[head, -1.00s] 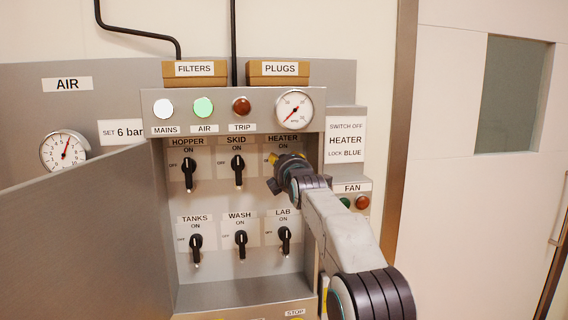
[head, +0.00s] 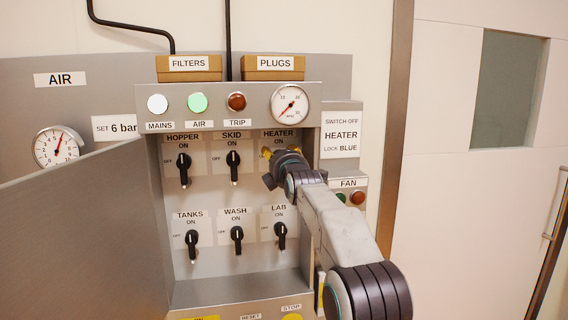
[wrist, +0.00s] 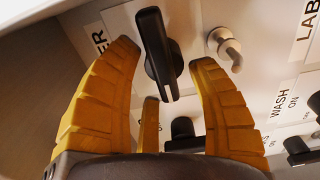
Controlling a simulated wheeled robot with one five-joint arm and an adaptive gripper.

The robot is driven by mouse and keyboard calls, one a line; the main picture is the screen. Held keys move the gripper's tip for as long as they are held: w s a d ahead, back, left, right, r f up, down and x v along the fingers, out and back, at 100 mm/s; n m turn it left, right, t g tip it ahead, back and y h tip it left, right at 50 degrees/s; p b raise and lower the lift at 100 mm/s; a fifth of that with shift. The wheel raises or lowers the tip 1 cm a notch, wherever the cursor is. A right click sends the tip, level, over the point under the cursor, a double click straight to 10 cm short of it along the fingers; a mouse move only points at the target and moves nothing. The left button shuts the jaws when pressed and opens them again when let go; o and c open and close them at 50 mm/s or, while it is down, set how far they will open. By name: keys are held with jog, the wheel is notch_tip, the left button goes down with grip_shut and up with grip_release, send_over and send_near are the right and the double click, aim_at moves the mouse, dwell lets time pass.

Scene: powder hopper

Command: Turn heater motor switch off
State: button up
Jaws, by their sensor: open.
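The heater switch sits under the HEATER label (head: 279,134) at the upper right of the open panel. In the head view my gripper (head: 270,153) covers its handle. In the wrist view the black heater handle (wrist: 157,48) stands between my spread yellow fingers, and I see a gap on both sides of it. My gripper is open and holds nothing. A small pale metal piece (wrist: 226,48) sits beside the handle, close to the right fingertip. The handle's exact pointing against its ON and OFF marks is hidden.
The skid switch (head: 233,167) is left of my gripper and the lab switch (head: 280,235) is below it. A fan box (head: 349,190) stands to the right. The open cabinet door (head: 85,235) fills the lower left. The MAINS and AIR lamps (head: 202,103) are bright.

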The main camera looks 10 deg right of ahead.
jog(key=s, duration=1.2)
jog(key=shift+r, duration=0.1)
dwell(0.4)
jog(key=s+f+m+g, duration=0.5)
jog(key=s+f+m, duration=0.15)
jog(key=f, duration=0.65)
jog(key=s+f+m+g, duration=0.6)
jog(key=f+m, duration=0.2)
jog(key=f, duration=0.4)
jog(key=s+f+m+g, duration=0.2)
jog(key=s+f+m, duration=0.1)
jog(key=s, duration=2.6)
jog(key=shift+s+d+m+g, duration=0.3)
jog(key=shift+d+m+g, duration=0.1)
jog(key=shift+m, duration=0.05)
